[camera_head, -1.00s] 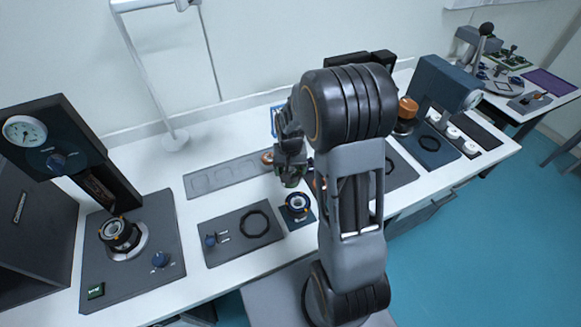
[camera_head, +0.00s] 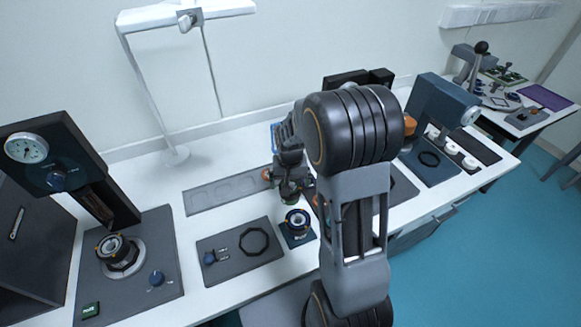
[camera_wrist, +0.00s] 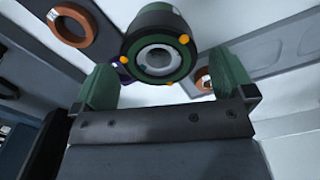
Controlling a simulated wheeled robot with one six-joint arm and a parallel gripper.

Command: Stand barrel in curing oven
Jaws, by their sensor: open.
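A dark barrel (camera_head: 297,222) with a silver bore and orange tabs stands on a small dark blue pad in the head view. My gripper (camera_head: 293,190) is just behind and above it. In the wrist view the two green fingers of my gripper (camera_wrist: 166,72) are apart. A dark barrel (camera_wrist: 160,45) with three orange dots and a pale bore shows end-on at the fingertips; I cannot tell whether they touch it or whether it is the one on the pad. A dark box with a handle (camera_head: 22,235) at the left edge may be the curing oven.
Another barrel-like part (camera_head: 115,250) sits on the gauge station (camera_head: 65,160) at left. A dark mat (camera_head: 240,250) holds a black ring. A copper ring (camera_wrist: 85,25) shows in the wrist view. A lamp (camera_head: 150,90) stands behind; a blue instrument (camera_head: 440,105) stands right.

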